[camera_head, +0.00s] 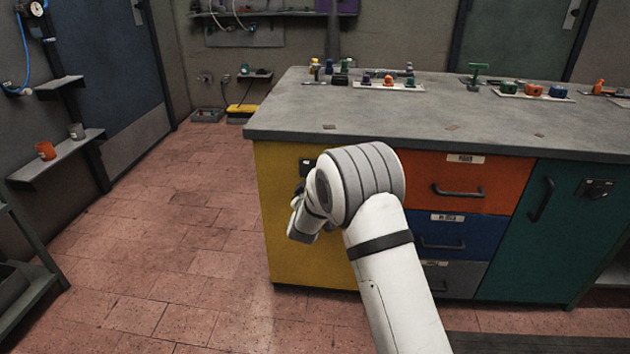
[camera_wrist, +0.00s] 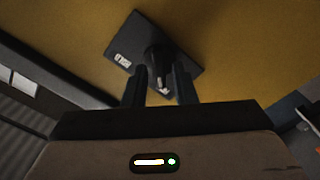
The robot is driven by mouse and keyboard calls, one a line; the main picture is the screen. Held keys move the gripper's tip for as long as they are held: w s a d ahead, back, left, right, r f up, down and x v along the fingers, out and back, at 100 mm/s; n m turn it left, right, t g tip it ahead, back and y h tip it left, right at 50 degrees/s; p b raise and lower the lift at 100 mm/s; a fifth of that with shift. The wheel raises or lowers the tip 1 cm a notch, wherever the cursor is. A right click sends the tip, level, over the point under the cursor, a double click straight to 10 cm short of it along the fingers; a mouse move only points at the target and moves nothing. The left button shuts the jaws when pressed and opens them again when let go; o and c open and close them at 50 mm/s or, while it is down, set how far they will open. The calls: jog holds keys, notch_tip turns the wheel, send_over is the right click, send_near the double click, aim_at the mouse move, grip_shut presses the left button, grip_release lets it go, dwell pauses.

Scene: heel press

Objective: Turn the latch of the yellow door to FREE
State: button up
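The yellow door (camera_head: 290,240) is at the left end of the workbench in the head view, largely covered by my arm. The wrist view shows the yellow door surface (camera_wrist: 235,50) with a black latch plate (camera_wrist: 135,28) on it. A dark latch knob (camera_wrist: 158,55) stands out from the plate, with small white labels at the plate's left and lower edges that I cannot read. My gripper (camera_wrist: 160,82) has its two dark fingers on either side of the knob, apart from each other. Whether they touch the knob I cannot tell. In the head view my gripper's fingers are hidden.
Right of the yellow door are an orange drawer (camera_head: 480,185), a blue drawer (camera_head: 470,240) and a green door (camera_head: 545,230) with its own latch plate (camera_head: 595,188). The grey worktop (camera_head: 400,115) overhangs the fronts. The tiled floor (camera_head: 180,240) to the left is clear.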

jog(key=shift+o, duration=0.8)
jog(key=s+p, duration=0.1)
jog(key=s, duration=0.6)
jog(key=shift+s+a+p, duration=0.15)
jog(key=shift+s+p, duration=0.2)
jog(key=shift+s, duration=0.05)
jog(key=shift+r, duration=0.1)
